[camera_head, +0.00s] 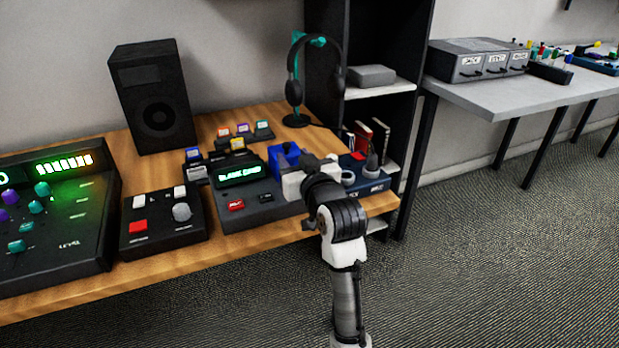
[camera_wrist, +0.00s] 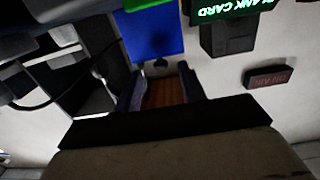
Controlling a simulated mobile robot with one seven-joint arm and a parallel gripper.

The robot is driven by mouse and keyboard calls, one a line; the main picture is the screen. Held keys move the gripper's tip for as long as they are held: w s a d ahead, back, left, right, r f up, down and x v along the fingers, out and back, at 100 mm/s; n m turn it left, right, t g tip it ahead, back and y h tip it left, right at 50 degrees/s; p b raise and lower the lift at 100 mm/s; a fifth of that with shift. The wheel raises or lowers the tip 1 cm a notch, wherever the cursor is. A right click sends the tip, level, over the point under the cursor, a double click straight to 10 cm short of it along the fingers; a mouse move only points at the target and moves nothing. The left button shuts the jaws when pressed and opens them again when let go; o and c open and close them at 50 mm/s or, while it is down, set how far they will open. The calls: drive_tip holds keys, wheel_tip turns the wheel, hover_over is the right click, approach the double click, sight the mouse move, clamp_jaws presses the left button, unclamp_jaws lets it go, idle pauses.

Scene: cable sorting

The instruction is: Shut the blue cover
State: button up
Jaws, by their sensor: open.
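The blue cover (camera_head: 286,155) stands up at the back of the dark device with the lit "BLANK CARD" display, just behind my gripper (camera_head: 300,178). In the wrist view the blue cover (camera_wrist: 152,36) is a flat bright panel just beyond my fingertips, with a small dark knob at its near edge. My gripper (camera_wrist: 162,84) is open there, with nothing between the fingers. The cover's lower part is hidden by my gripper in the head view. I cannot tell whether a finger touches it.
The device has a red button (camera_head: 236,205) at its front. Headphones on a stand (camera_head: 296,119) and a speaker (camera_head: 152,98) stand behind.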

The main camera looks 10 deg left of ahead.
drive_tip(key=v, duration=1)
drive_tip(key=shift+s+d, duration=0.2)
